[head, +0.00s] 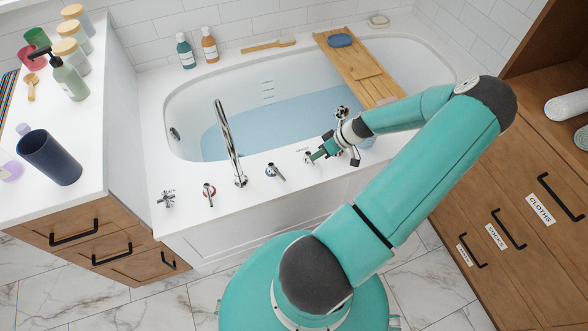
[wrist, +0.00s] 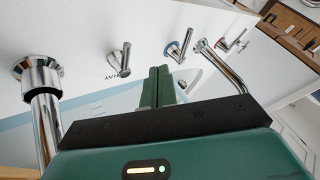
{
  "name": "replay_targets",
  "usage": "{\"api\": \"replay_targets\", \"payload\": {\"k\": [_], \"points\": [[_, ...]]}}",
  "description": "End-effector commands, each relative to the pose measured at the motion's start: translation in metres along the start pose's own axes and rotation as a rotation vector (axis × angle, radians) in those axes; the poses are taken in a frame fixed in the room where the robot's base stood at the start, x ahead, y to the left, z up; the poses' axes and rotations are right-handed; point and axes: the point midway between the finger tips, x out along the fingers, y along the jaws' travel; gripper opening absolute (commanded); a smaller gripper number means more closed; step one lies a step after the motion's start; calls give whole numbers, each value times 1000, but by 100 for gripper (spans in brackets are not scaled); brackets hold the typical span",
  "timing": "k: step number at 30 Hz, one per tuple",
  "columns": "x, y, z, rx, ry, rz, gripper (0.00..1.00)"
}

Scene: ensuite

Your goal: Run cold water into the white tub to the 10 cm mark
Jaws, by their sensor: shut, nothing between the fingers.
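The white tub (head: 185,105) holds pale blue water (head: 255,120). A depth scale (head: 267,88) is on its far inner wall; the water's edge lies near its lower end, and its figures are too small to read. A chrome spout (head: 228,140) arches over the near rim; I cannot make out a stream. A blue-ringed lever (head: 274,171) stands right of the spout and a red-ringed lever (head: 208,193) left of it. My gripper (head: 314,156) is shut and empty, above the rim near a plain lever (wrist: 120,61). The blue-ringed lever also shows in the wrist view (wrist: 180,47), beyond my fingertips.
A cross-shaped handle (head: 167,198) is at the rim's left end. A chrome post (wrist: 43,100) stands close to my gripper at left in the wrist view. A wooden bath board (head: 355,68) spans the tub. Bottles (head: 185,50) stand on the back ledge. Cabinets flank both sides.

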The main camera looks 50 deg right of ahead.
Motion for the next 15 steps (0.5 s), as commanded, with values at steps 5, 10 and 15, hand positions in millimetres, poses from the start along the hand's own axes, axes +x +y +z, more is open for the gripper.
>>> {"api": "replay_targets", "payload": {"k": [5,10,15], "points": [[2,-1,-1,16,6,-4,0],[15,-3,-2,15,5,-9,0],[44,-3,-2,14,3,-10,0]]}}
